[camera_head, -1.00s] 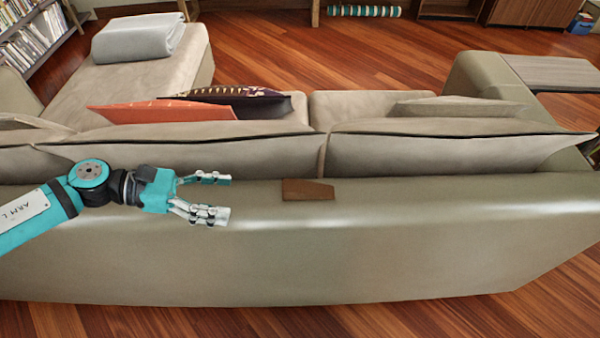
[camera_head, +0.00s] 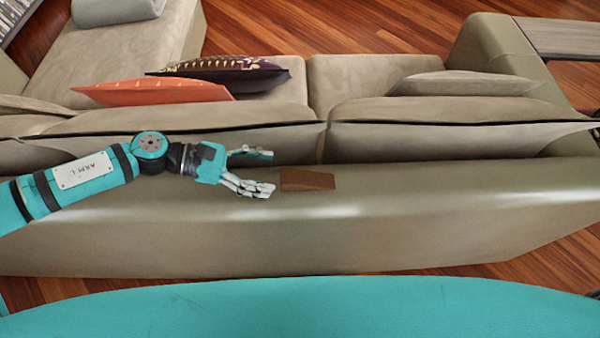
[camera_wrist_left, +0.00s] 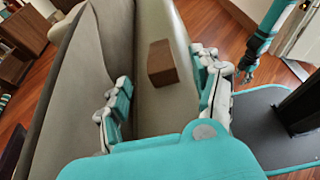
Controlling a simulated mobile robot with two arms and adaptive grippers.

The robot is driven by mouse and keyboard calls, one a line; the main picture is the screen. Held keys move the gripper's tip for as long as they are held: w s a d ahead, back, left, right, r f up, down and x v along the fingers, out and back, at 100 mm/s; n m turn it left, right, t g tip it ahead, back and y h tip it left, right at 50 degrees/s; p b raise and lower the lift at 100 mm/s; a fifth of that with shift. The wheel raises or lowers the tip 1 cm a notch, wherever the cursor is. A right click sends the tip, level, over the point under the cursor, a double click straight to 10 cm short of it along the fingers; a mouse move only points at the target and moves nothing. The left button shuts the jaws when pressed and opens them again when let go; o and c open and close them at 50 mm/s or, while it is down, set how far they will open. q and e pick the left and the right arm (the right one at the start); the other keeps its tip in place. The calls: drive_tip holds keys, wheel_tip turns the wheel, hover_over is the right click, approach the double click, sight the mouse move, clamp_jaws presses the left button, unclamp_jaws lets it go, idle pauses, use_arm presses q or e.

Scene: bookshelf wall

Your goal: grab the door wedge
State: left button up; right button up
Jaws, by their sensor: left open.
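The door wedge (camera_head: 307,180) is a small brown block lying on top of the sofa's back ridge (camera_head: 420,190). In the left wrist view the wedge (camera_wrist_left: 162,62) shows ahead of my fingers, between their lines and nearer the right one. My left gripper (camera_head: 262,171) is open and empty, just left of the wedge in the head view. Its fingers point right, towards the wedge, with a small gap. In the left wrist view my left gripper (camera_wrist_left: 163,100) has its fingers spread wide. My right gripper does not show in the head view.
Grey-beige back cushions (camera_head: 430,135) stand along the far side of the ridge. An orange cushion (camera_head: 150,92) and a dark patterned cushion (camera_head: 225,73) lie on the seat. The ridge right of the wedge is bare. Wooden floor (camera_head: 540,270) shows on the near side.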

sight(290, 175)
use_arm(q)
drive_tip(key=shift+d+f, duration=0.2)
drive_tip(key=shift+d, duration=0.4)
drive_tip(key=shift+d+p, duration=0.35)
drive_tip(key=p+x, duration=0.1)
drive_tip(key=x, duration=0.2)
drive_tip(key=shift+d+f, duration=0.25)
drive_tip(key=shift+d, duration=0.05)
drive_tip(key=shift+d+f, duration=0.25)
drive_tip(key=shift+d, duration=0.1)
drive_tip(key=shift+c, duration=1.1)
drive_tip(key=c, duration=1.1)
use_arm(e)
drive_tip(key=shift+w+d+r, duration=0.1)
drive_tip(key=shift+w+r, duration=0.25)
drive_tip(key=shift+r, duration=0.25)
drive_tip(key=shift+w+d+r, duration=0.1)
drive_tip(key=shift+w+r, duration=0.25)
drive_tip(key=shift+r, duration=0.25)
use_arm(q)
drive_tip(key=shift+o, duration=0.2)
drive_tip(key=shift+r, duration=0.1)
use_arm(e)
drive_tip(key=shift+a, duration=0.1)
